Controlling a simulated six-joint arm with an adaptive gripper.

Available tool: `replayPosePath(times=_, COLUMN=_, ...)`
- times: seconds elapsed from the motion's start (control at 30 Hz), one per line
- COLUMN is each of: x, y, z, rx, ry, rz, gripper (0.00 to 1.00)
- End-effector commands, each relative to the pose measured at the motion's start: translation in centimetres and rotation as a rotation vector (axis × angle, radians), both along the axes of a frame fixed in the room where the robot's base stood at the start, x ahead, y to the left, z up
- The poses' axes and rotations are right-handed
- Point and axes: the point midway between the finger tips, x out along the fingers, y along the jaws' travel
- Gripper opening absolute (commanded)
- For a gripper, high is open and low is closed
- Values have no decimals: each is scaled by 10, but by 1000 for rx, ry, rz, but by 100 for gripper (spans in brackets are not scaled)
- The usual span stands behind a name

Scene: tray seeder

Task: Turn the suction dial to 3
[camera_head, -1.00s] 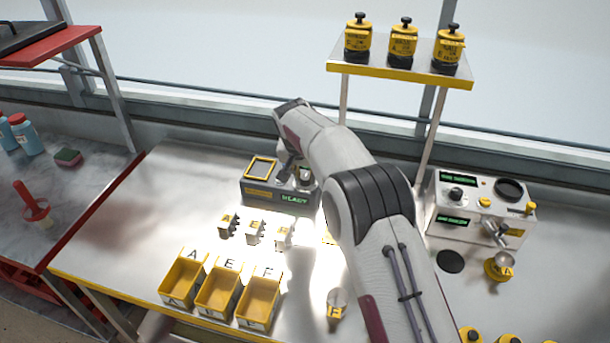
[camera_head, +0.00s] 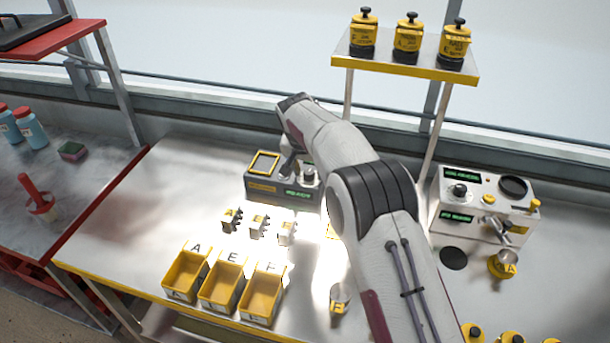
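A dark box (camera_head: 256,187) with a yellow-framed top panel and a green-lit display (camera_head: 301,195) stands at the back middle of the table. A small pale knob (camera_head: 308,175) shows at the right of its top; I cannot read its setting, nor tell if it is the suction dial. My gripper (camera_head: 290,165) points down over this box, close beside the knob. Its fingers are small and partly hidden by my arm, so contact and opening cannot be told. A grey machine (camera_head: 481,226) at the right has a black dial (camera_head: 458,190) and two green displays.
Three small lettered blocks (camera_head: 258,227) and yellow bins (camera_head: 221,298) stand in front of the box. A shelf (camera_head: 400,66) with three yellow canisters (camera_head: 407,36) rises behind. A yellow-and-metal cup (camera_head: 339,299) stands near the front, and another (camera_head: 503,264) by the grey machine.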

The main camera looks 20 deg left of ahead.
Motion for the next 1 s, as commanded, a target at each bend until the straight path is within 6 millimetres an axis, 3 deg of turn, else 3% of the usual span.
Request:
replayPosePath(times=0.27, x=-5, y=0, z=13, rx=1, ry=-1, rz=0, gripper=38)
replayPosePath(times=0.6, x=-20, y=0, z=47, rx=4, ry=-6, rz=2, gripper=38)
replayPosePath(times=1.0, x=-50, y=0, z=46, rx=-1, ry=0, rz=2, gripper=38)
